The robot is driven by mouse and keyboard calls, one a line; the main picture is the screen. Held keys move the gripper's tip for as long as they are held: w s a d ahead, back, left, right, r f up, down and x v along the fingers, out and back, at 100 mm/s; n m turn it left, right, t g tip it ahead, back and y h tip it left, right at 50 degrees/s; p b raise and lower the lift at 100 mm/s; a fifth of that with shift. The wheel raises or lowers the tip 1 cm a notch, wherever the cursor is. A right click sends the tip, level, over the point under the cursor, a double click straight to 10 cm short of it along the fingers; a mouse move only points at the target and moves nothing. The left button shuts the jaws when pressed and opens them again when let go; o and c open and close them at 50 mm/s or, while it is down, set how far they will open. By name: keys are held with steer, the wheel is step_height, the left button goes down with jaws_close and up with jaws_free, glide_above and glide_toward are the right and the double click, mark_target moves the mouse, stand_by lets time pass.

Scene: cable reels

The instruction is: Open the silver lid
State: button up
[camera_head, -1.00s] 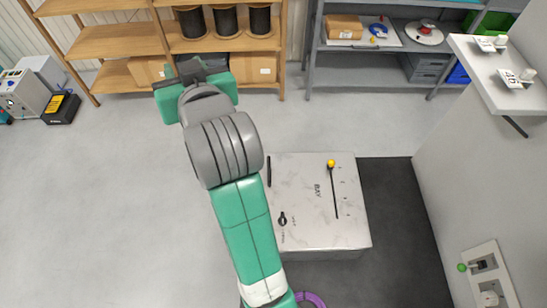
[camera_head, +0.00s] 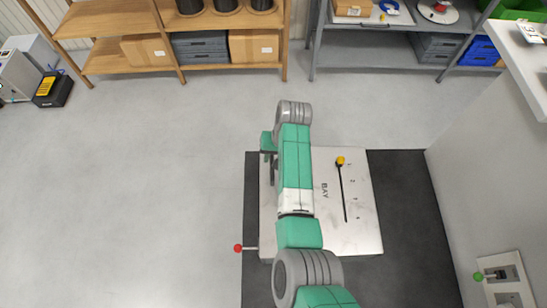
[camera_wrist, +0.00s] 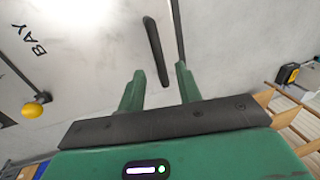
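The silver lid (camera_head: 357,228) is the pale, marbled flat top of a low box, marked BAY; it lies flat and looks shut. A dark bar handle stands at its left edge, partly hidden by my arm in the head view; in the wrist view the handle (camera_wrist: 155,52) is just beyond my fingertips. My gripper (camera_wrist: 159,72) is open and empty, fingers pointing at the lid, with the handle roughly in line with the gap. I cannot tell the remaining distance. The lid (camera_wrist: 85,75) fills much of the wrist view.
A yellow knob (camera_head: 340,161) sits at the end of a slot in the lid. A red-knobbed lever (camera_head: 239,248) sticks out left of the box. A green-knobbed lever (camera_head: 479,277) is on the right wall panel. Shelves stand behind; the left floor is clear.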

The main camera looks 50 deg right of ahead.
steer(key=shift+w+a+f, duration=0.1)
steer(key=shift+w+f, duration=0.1)
steer(key=shift+f, duration=0.95)
jaws_close()
steer(key=shift+r, duration=0.15)
